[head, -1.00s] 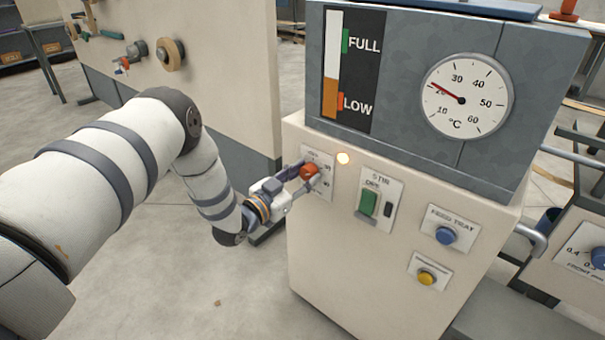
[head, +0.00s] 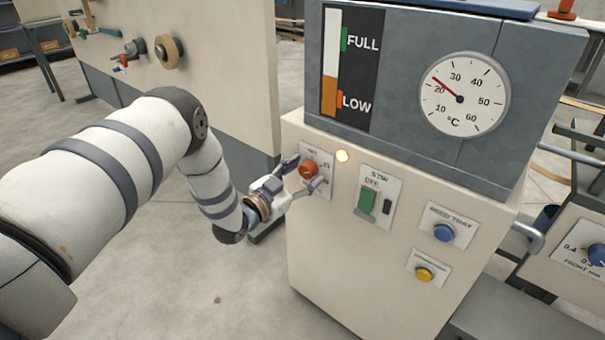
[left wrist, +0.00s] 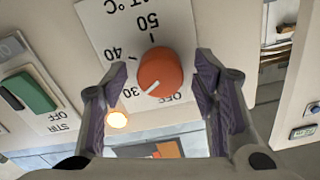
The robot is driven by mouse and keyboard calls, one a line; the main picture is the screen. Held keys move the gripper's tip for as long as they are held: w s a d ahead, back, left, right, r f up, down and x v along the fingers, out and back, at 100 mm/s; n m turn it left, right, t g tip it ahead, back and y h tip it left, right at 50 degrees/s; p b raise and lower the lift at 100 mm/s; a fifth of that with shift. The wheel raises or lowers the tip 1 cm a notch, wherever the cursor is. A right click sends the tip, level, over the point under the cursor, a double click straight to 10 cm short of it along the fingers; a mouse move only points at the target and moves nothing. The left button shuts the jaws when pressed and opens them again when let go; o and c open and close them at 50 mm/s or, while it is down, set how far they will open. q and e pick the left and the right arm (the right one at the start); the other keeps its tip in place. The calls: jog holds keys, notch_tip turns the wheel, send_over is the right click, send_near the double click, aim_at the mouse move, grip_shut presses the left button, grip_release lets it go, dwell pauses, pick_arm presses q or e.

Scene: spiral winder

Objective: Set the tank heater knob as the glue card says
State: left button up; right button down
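The heater knob (head: 308,169) is orange-red, on a white dial plate on the cream front of the tank cabinet. In the left wrist view the knob (left wrist: 160,73) shows upside-down OFF, 30, 40 and 50 marks around it. Its white pointer line points to the lower left there, close to the 30. My left gripper (head: 307,172) is open, its fingers on either side of the knob. The left wrist view shows gaps between both fingers (left wrist: 162,88) and the knob. No glue card is readable in these views. My right gripper is not in view.
A lit lamp (head: 342,156) sits beside the knob plate. A green stir switch (head: 367,201), blue button (head: 444,232) and yellow button (head: 424,274) are to its right. The thermometer (head: 464,95) above reads a little over 20. A beige panel (head: 225,70) stands behind my arm.

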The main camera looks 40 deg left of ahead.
pick_arm(q)
jog(key=s+a, duration=0.1)
jog(key=s, duration=1.1)
